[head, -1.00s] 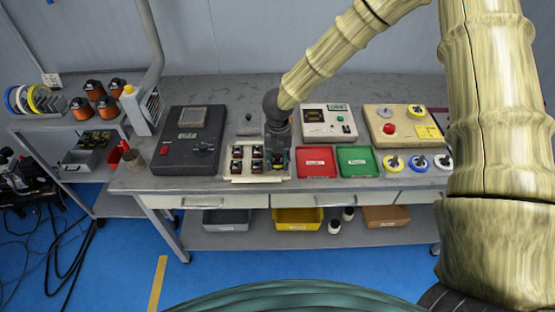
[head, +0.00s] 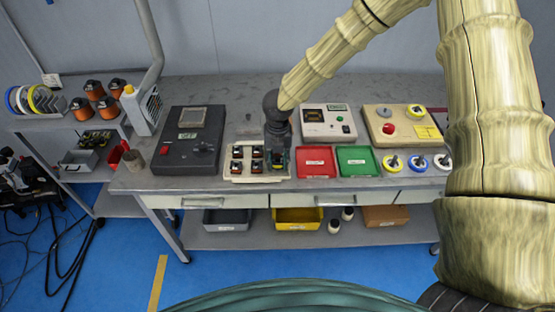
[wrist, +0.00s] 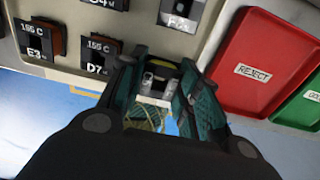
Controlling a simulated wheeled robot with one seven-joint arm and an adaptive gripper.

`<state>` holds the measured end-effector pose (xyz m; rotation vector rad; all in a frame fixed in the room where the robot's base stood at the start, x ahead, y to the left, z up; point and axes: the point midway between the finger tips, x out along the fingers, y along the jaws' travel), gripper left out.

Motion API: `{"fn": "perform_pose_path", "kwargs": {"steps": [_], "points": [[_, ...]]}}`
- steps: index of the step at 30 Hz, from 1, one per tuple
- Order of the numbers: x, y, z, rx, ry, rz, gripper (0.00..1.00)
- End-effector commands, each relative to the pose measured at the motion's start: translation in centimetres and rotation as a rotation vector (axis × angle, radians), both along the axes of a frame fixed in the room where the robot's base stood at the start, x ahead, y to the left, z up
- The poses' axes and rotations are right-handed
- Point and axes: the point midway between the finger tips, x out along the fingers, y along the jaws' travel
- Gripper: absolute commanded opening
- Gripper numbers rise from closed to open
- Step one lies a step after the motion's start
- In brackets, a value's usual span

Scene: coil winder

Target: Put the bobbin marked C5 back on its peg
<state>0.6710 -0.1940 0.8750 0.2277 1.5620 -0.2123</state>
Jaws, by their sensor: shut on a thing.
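My gripper (head: 277,167) is over the front right corner of the cream peg board (head: 240,179) on the bench. In the wrist view my gripper (wrist: 160,90) is shut on a small dark bobbin (wrist: 161,72) with a yellowish edge, partly hidden between the fingers. Its mark cannot be read, and I cannot tell whether it is seated on a peg. Bobbins marked E3 (wrist: 35,42) and D7 (wrist: 97,57) sit on the board to the left of the fingers. Another labelled place (wrist: 181,12) lies just behind the gripper; its label is cut off.
A red tray (head: 317,174) marked REJECT and a green tray (head: 357,172) stand close to the right of the board. A dark machine box (head: 187,160) stands to the left. Meter boxes (head: 328,136) stand behind. The bench front edge is close to the board.

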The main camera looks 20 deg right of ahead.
Motion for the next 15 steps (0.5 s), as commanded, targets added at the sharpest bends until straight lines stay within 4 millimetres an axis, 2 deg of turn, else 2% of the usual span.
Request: {"fn": "perform_pose_path", "kwargs": {"steps": [15], "points": [[0.0, 0.0, -1.3, 0.0, 0.0, 0.0, 0.06]]}}
